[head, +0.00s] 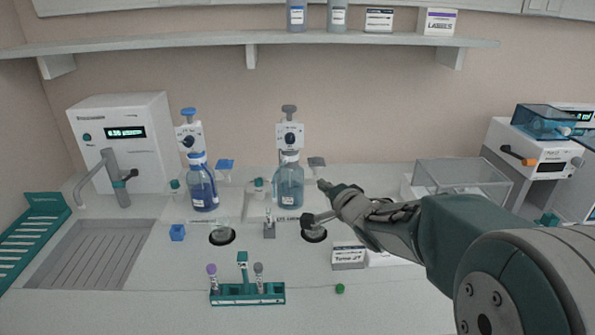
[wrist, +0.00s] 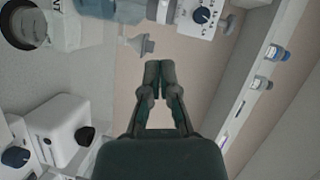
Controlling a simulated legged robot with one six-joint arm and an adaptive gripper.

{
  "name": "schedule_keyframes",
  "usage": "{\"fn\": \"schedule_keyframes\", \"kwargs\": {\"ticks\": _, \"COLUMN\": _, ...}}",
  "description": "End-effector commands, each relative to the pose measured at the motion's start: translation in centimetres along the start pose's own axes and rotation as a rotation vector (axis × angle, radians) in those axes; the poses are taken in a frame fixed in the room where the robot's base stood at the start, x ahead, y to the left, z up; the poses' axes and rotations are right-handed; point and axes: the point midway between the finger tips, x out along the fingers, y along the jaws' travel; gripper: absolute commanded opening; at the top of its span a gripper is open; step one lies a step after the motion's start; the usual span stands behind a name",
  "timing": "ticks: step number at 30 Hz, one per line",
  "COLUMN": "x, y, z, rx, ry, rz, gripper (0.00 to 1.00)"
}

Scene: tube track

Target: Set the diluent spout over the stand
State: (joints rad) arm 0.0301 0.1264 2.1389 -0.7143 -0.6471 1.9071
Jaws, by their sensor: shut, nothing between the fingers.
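A clear bottle with a grey-topped dispenser (head: 290,140) stands at the back middle; the dispenser also shows at the top of the wrist view (wrist: 200,14). A small grey piece (head: 316,161), perhaps its spout, is beside it; a grey flared piece (wrist: 140,45) shows in the wrist view. A round dark-ringed stand (head: 314,236) is in front of the bottle, with a grey piece partly above it. I cannot tell whether that piece is joined to the dispenser. My gripper (head: 323,185) is shut and empty, right of the bottle; its fingertips (wrist: 158,68) meet in the wrist view.
A blue bottle with a blue dispenser (head: 201,180) and a second dark-ringed stand (head: 222,237) are to the left. A green tube rack (head: 247,294) is in front. A small white box (head: 348,256) lies below my arm. A clear case (head: 462,185) stands at right.

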Motion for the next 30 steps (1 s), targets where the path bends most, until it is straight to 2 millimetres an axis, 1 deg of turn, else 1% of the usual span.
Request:
{"fn": "schedule_keyframes", "kwargs": {"ticks": 3, "x": 0.8, "y": 0.1, "z": 0.5, "rx": 0.05, "ry": -0.033, "rz": -0.026, "gripper": 0.0}}
{"fn": "schedule_keyframes", "kwargs": {"ticks": 5, "x": 1.1, "y": 0.1, "z": 0.6, "rx": 0.055, "ry": -0.037, "rz": -0.03, "gripper": 0.0}}
{"fn": "schedule_keyframes", "kwargs": {"ticks": 8, "x": 2.3, "y": 0.0, "z": 0.9, "rx": 0.053, "ry": -0.036, "rz": -0.028, "gripper": 0.0}}
{"fn": "schedule_keyframes", "kwargs": {"ticks": 11, "x": 4.0, "y": -0.1, "z": 1.1, "rx": 0.052, "ry": -0.037, "rz": -0.027, "gripper": 0.0}}
{"fn": "schedule_keyframes", "kwargs": {"ticks": 22, "x": 10.7, "y": -0.1, "z": 0.6, "rx": 0.057, "ry": -0.034, "rz": -0.029, "gripper": 0.0}}
{"fn": "schedule_keyframes", "kwargs": {"ticks": 27, "x": 12.5, "y": -0.4, "z": 2.9, "rx": 0.054, "ry": -0.035, "rz": -0.029, "gripper": 0.0}}
{"fn": "schedule_keyframes", "kwargs": {"ticks": 30, "x": 13.1, "y": -0.5, "z": 3.5, "rx": 0.053, "ry": -0.034, "rz": -0.029, "gripper": 0.0}}
